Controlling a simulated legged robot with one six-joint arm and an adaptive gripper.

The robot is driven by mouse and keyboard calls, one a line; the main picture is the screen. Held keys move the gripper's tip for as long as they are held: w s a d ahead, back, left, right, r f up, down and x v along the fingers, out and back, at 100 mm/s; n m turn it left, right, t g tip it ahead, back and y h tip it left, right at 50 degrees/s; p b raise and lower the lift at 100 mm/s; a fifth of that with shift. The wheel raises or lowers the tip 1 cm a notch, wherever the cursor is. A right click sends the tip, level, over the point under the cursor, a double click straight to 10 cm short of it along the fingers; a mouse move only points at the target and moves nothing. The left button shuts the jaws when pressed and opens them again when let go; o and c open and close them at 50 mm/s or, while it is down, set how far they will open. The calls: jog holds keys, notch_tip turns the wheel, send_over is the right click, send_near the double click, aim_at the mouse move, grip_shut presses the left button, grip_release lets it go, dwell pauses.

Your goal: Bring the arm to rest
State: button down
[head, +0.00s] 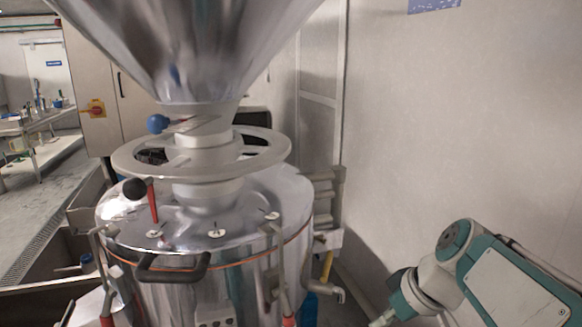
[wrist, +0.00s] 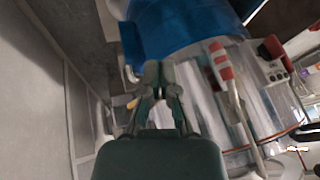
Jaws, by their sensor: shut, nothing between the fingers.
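My arm (head: 500,285) shows in teal and white at the lower right of the head view, beside the grinder. Its far end runs off the bottom edge there. In the wrist view my gripper (wrist: 158,72) has its dark fingers together, with nothing held between them. The bean grinder (head: 215,215) is a shiny steel drum with a ring wheel on top and a large steel hopper (head: 185,40) above. In the wrist view the drum's side (wrist: 205,105) lies right of my fingers, with no clear contact.
A blue object (wrist: 180,25) lies beyond my fingertips in the wrist view. A red-gripped clamp lever (wrist: 225,75) is on the drum's side. A pale wall (head: 460,120) stands at the right. A pipe frame (head: 328,205) is behind the drum. A bench (head: 40,120) is far left.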

jog(key=s+f+m+t+h, duration=0.1)
jog(key=s+m+h, duration=0.1)
jog(key=s, duration=0.3)
jog(key=s+d+f+m+t+h, duration=0.1)
jog(key=s+f+m+h, duration=0.1)
jog(key=s, duration=0.3)
jog(key=shift+s+m+t+h, duration=0.25)
jog(key=shift+m+t+h, duration=0.15)
jog(key=shift+m, duration=0.4)
